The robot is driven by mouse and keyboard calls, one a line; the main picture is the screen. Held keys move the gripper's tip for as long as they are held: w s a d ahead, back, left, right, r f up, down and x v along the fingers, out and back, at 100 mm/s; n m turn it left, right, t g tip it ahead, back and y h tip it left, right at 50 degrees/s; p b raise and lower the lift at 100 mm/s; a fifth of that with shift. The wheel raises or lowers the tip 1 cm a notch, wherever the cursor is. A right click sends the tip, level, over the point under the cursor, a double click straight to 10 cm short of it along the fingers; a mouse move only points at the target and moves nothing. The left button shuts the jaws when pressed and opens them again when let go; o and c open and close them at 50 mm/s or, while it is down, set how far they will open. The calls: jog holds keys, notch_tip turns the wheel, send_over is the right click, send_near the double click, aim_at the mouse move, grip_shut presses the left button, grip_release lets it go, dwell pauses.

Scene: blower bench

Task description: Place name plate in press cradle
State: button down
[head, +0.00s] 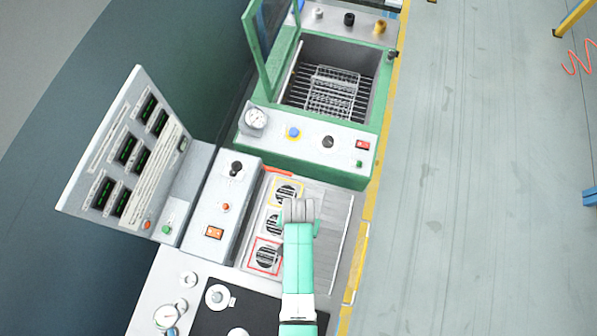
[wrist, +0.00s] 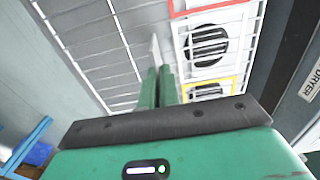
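My gripper (wrist: 157,72) has its two green fingers close together in the wrist view. A thin pale sliver (wrist: 155,48) stands up at the fingertips, seen nearly edge-on. It looks like the name plate gripped between them; its face does not show. In the head view my gripper (head: 300,210) is over the bench, at the right side of a row of framed round grilles, and its fingertips are hidden. I cannot pick out a press cradle in either view.
The grilles have yellow (head: 286,192), white (head: 274,223) and red (head: 265,256) frames. A green machine with an open basin holding a wire basket (head: 333,92) stands beyond. A slanted display panel (head: 125,155) rises at left. A black plate (head: 230,312) with round white parts lies nearer.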

jog(key=shift+w+f, duration=0.1)
jog(key=shift+f, duration=0.15)
jog(key=c, duration=1.6)
grip_release()
jog(key=shift+c, duration=0.2)
notch_tip(320, 180, up, 12)
jog(key=p, duration=0.1)
jog(key=shift+r, duration=0.2)
